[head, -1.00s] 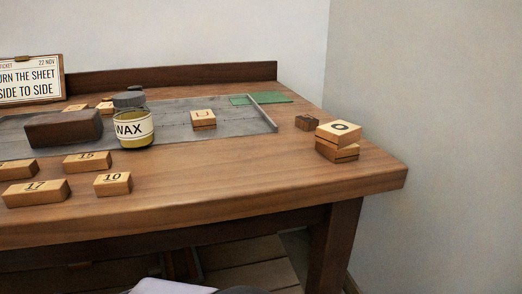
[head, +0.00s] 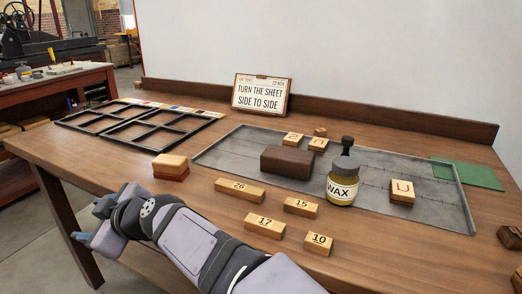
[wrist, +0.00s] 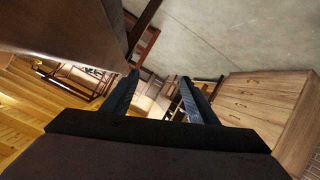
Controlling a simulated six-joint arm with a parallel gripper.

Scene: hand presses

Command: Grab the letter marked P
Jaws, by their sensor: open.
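No block that I can clearly read as P is in view. Two small wooden letter blocks stand near the back of the grey metal tray (head: 235,148): a left one (head: 292,139) and a right one (head: 318,144); their marks are too small to read surely. A block marked with a U shape (head: 402,191) lies at the tray's right. My gripper (head: 78,238) is at the table's front left edge, well away from these blocks. In the wrist view my gripper (wrist: 160,80) is open and empty, facing floor and furniture.
A wax jar (head: 342,188) and a dark brown block (head: 287,162) stand on the tray. Number blocks 26 (head: 240,190), 15 (head: 300,207), 17 (head: 265,228) and 10 (head: 318,243) lie in front. A stacked block (head: 170,166) and black frames (head: 160,133) are left.

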